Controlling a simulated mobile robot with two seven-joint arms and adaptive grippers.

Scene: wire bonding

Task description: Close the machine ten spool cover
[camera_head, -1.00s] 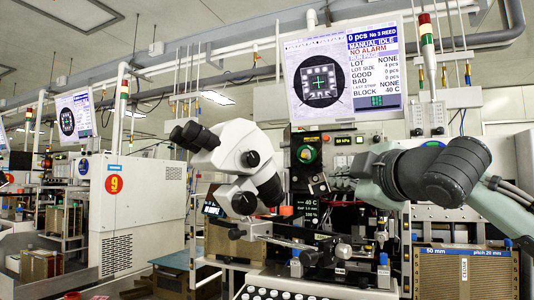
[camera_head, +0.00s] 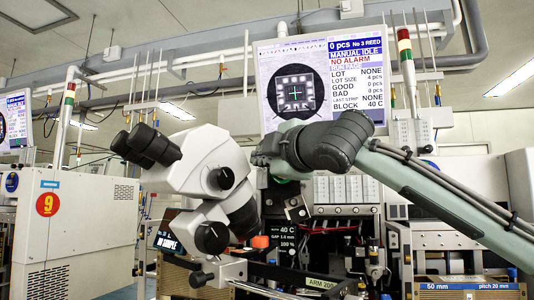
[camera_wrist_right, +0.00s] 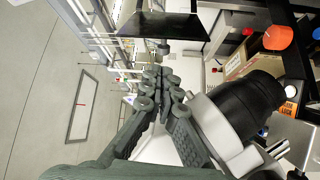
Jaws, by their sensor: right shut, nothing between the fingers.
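The central machine carries a white microscope (camera_head: 195,170), and a screen (camera_head: 320,85) stands above and behind it. My right arm reaches in from the right, and its gripper (camera_head: 264,152) is beside the microscope, in front of the machine's spool area. The round spool area is mostly hidden behind the gripper and wrist; I cannot tell how its cover stands. In the right wrist view the right gripper (camera_wrist_right: 160,82) is shut and empty, with its fingers together beside the microscope's black part (camera_wrist_right: 250,103). My left gripper is not in view.
Machine nine (camera_head: 70,235) stands at the left with its red number disc. A signal tower (camera_head: 407,62) rises right of the screen. A brown magazine (camera_head: 470,288) sits at lower right. The microscope is a close obstacle to the right gripper.

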